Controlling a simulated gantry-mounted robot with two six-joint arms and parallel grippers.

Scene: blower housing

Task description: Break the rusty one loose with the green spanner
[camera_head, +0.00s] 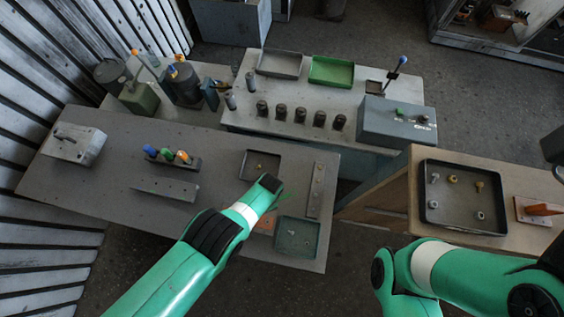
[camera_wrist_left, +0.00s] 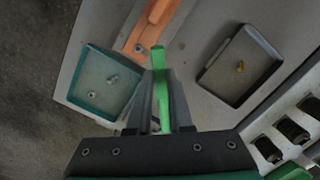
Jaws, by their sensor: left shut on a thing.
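My left gripper (camera_wrist_left: 160,75) is shut on the green spanner (camera_wrist_left: 159,58), whose green end sticks out past the fingertips. In the head view this gripper (camera_head: 275,188) is over the table between the black tray and the teal tray, and only thin green slivers of the spanner (camera_head: 284,196) show. A narrow metal strip (camera_head: 316,190) with small fasteners lies right of the gripper, apart from it. I cannot tell which fastener is rusty. My right arm shows at the lower right, but its gripper is not visible.
The black tray (camera_head: 247,153) holds a brass-coloured piece. The teal tray (camera_head: 313,252) holds small metal pieces. An orange block (camera_wrist_left: 157,12) lies close to the spanner's tip in the wrist view. A rack with coloured handles (camera_head: 172,160) stands left. A fastener tray (camera_head: 455,163) sits right.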

